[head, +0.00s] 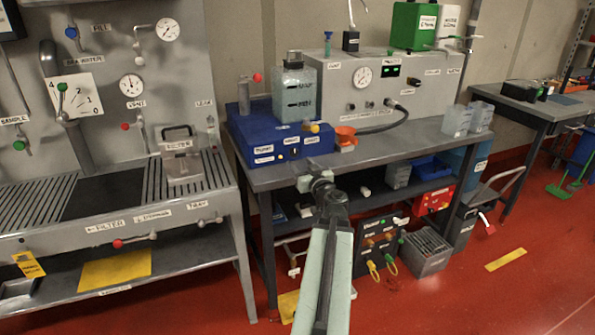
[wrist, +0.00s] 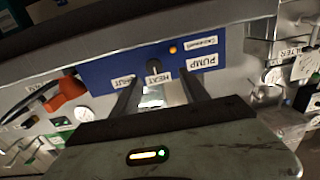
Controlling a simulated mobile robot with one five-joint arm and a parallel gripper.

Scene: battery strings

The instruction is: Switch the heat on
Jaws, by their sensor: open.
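The blue unit (head: 252,135) stands on the grey bench, with white labels and small controls on its front. In the wrist view its blue panel (wrist: 110,70) shows tilted, with a label reading PUMP (wrist: 203,62) and one reading HEAT (wrist: 163,77). A dark knob (wrist: 153,67) is right by the HEAT label. An amber lamp (wrist: 172,50) is lit near it. My gripper (wrist: 160,88) is open, its two fingers apart on either side of the HEAT label and empty. In the head view my gripper (head: 318,181) is in front of the bench edge; its fingers are hard to make out.
A bottle (head: 293,92) stands on the blue unit. A grey instrument panel (head: 375,80) with a gauge and hose is behind. Boxes sit on the shelf below. Red floor at right is largely open.

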